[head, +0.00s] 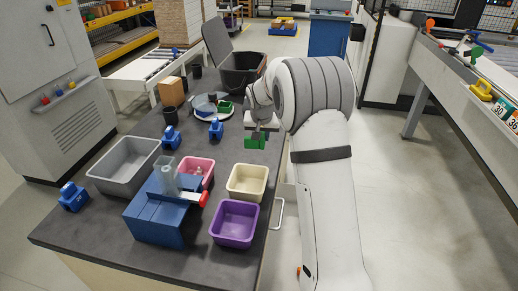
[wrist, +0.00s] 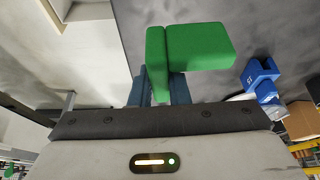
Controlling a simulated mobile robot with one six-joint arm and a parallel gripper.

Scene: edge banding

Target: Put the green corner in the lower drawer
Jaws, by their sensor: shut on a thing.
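The green corner (head: 255,143) is an L-shaped block held by my gripper (head: 257,130) above the right edge of the dark workbench. In the wrist view the green corner (wrist: 200,47) sits at the fingertips of my gripper (wrist: 158,85), which is shut on it. The drawer fronts on the bench side are steeply foreshortened in the head view. Only a pale handle (head: 279,213) shows there, and I cannot tell which drawer it belongs to or whether the lower drawer is open.
On the bench (head: 85,225) stand a grey bin (head: 112,180), a blue box (head: 155,218), and purple (head: 234,223), cream (head: 246,181) and pink (head: 203,166) trays. A round plate (head: 208,116) with parts is further back. Floor right of my arm is clear.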

